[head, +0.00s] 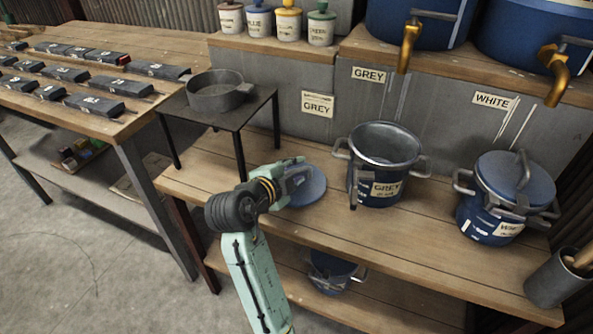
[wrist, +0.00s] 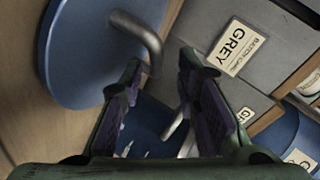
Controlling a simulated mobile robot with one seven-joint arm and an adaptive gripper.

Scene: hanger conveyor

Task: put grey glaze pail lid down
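The grey glaze pail's lid (head: 312,191) is a blue disc. It appears to lie flat on the wooden bench, left of the pail, partly hidden by my gripper (head: 294,176). In the wrist view the lid (wrist: 75,50) is at upper left, with its bent grey handle (wrist: 145,38) standing off it. My gripper (wrist: 160,78) has its fingers spread with nothing held between them. The handle is close by, beyond the fingertips. The blue pail labelled GREY (head: 385,168) stands uncovered on the bench to the right.
A white-labelled pail (head: 490,215) with its lid on stands further right. A dark stand (head: 222,115) with a grey pan (head: 215,98) is at left. A tool cup (head: 555,283) is at the right edge. Brass taps (head: 408,48) hang above the pails.

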